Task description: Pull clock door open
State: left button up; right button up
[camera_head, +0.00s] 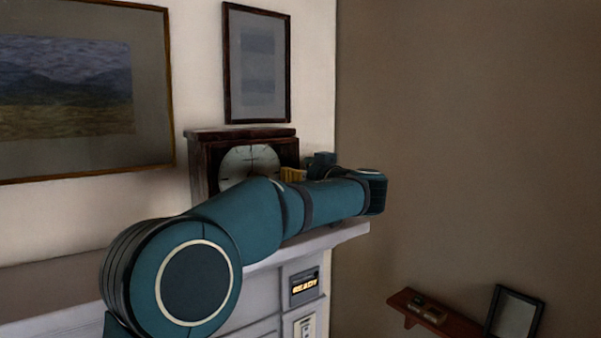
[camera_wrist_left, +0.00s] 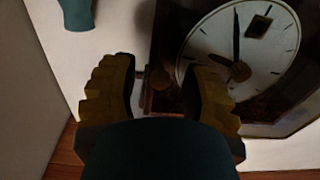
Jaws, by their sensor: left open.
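A dark wooden clock (camera_head: 200,165) with a pale round dial (camera_head: 237,160) stands on the white mantel. My arm hides its lower front. My left gripper (camera_wrist_left: 163,85) is open. In the head view the gripper (camera_head: 293,174) is at the clock's right front, partly hidden. I cannot tell whether the clock door is ajar.
The white mantel shelf (camera_head: 352,233) runs under my arm. A panel reading READY (camera_head: 304,286) is below it. Two framed pictures, one large (camera_head: 150,90) and one small (camera_head: 257,65), hang above. A small wooden shelf (camera_head: 455,325) and a dark frame (camera_head: 513,315) are at lower right.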

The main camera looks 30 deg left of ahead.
pick_arm(q)
grip_shut()
dwell(0.4)
